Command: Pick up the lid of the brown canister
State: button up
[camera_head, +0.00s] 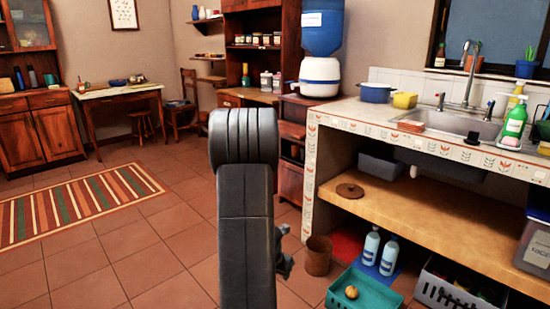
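A round brown wooden lid (350,190) with a small knob lies flat on the wooden shelf under the sink counter, near its left end. A brown cylindrical canister (318,257) stands upright on the tiled floor, below and left of the lid; its top looks uncovered. My dark grey arm rises in the middle of the view, left of both. A part of what looks like my gripper (284,262) shows behind the arm's right edge, apart from the lid. The arm hides most of it, so its fingers cannot be made out.
The shelf (430,218) is bare right of the lid, with the tiled counter (400,133) above it. A grey box (381,166) stands behind the lid. White bottles (371,246), a teal crate (362,289) and a grey crate (450,293) are on the floor. The left floor is open.

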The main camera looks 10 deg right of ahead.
aim_at(348, 191)
jog(key=i+z, duration=0.25)
jog(key=i, duration=0.25)
jog(key=i+j+z, duration=0.2)
jog(key=i, duration=0.3)
jog(key=i+j+z, duration=0.25)
jog(key=i, duration=0.25)
jog(key=i+j+z, duration=0.2)
jog(key=i, duration=0.3)
jog(key=i+j+z, duration=0.75)
jog(key=j+z, duration=0.2)
jog(key=i+j+z, duration=0.15)
jog(key=j+z, duration=0.15)
jog(key=j, duration=0.15)
